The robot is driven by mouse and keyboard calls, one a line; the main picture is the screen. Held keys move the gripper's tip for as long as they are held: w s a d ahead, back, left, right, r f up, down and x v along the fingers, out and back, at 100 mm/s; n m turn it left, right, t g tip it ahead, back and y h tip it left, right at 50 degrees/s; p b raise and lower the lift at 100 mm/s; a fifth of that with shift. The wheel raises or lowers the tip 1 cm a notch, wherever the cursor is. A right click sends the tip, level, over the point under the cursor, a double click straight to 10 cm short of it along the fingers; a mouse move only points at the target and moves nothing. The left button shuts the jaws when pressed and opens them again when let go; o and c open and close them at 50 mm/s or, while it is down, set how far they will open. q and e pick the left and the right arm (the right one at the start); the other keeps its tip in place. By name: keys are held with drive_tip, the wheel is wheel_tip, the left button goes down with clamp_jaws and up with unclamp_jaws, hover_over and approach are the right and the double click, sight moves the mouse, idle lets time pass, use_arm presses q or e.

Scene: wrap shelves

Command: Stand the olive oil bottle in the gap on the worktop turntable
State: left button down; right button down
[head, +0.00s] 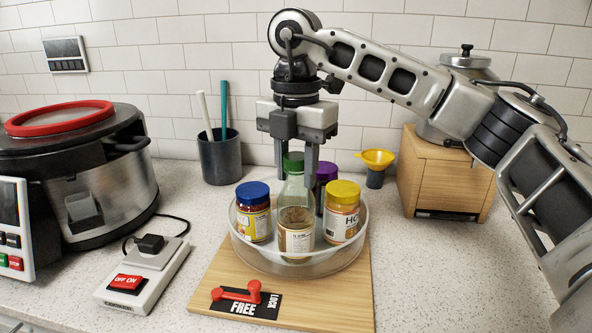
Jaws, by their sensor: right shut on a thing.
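A purple-lidded jar (325,175) is behind. My right gripper (296,172) comes from above and is shut on the bottle's upper part. The bottle's base looks low inside the wall; I cannot tell if it touches the floor. My left gripper is not in view.
The turntable stands on a wooden board (340,300) with a red lever (238,293) pointing left by FREE and LOCK labels. A switch box (140,275) and cooker (100,180) are left. A utensil pot (220,160), yellow funnel (376,158) and wooden box (440,175) are behind.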

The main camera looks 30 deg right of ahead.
drive_tip(key=shift+f, duration=0.3)
drive_tip(key=c, duration=0.9)
unclamp_jaws()
drive_tip(key=shift+f, duration=0.15)
drive_tip(key=shift+c, duration=0.2)
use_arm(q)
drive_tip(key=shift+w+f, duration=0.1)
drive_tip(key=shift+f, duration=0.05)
use_arm(e)
drive_tip(key=shift+r, duration=0.25)
wheel_tip(320, 180, up, 11)
drive_tip(key=shift+f+p, duration=0.1)
drive_tip(key=shift+p, duration=0.75)
drive_tip(key=shift+r, duration=0.35)
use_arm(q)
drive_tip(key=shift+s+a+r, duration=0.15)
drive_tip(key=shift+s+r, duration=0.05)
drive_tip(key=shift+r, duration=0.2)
use_arm(e)
drive_tip(key=shift+r, duration=0.15)
